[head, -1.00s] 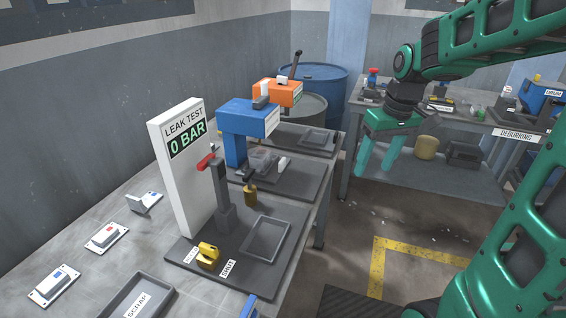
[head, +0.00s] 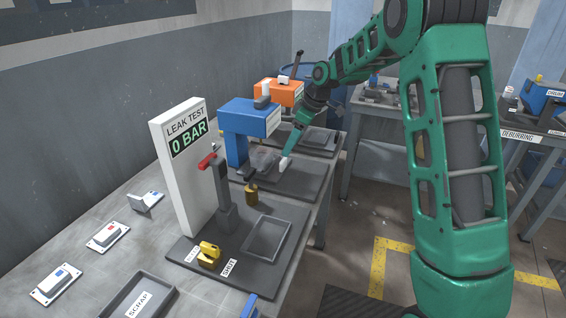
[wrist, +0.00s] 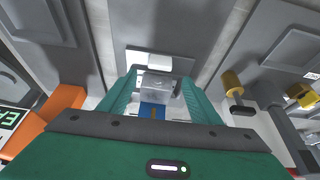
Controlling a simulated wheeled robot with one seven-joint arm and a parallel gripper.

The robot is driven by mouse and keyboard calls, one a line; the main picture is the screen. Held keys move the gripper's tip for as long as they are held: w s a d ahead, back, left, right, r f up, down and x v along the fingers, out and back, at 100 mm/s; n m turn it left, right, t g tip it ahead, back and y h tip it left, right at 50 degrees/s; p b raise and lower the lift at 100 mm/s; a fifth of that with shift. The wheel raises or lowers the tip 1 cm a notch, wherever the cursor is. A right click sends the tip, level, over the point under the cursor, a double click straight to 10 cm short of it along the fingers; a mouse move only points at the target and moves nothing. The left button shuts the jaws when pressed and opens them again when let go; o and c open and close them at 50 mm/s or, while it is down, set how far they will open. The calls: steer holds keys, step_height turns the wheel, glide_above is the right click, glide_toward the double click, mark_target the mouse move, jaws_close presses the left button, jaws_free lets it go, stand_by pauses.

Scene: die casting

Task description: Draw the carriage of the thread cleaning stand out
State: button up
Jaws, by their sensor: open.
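The blue stand (head: 246,120) on the bench carries a grey metal casting (wrist: 158,87) low at its front. I cannot read a label naming it. A white handle (head: 284,164) sticks out at the front of its carriage, on the bench-edge side. It also shows in the wrist view (wrist: 155,64), just beyond the casting. My gripper (head: 285,155) is open, its green fingers pointing down at the handle. In the wrist view its fingers (wrist: 158,78) lie either side of the casting, with the handle near the tips. I cannot tell whether they touch it.
The orange stand (head: 277,92) is behind the blue one. The leak test panel (head: 184,165), with a red-handled post and a yellow part (head: 209,252), is nearer. The deburring bench (head: 540,140) stands at the right.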

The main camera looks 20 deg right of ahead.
mark_target(283, 160)
steer(key=x, duration=0.8)
steer(key=shift+f, duration=0.45)
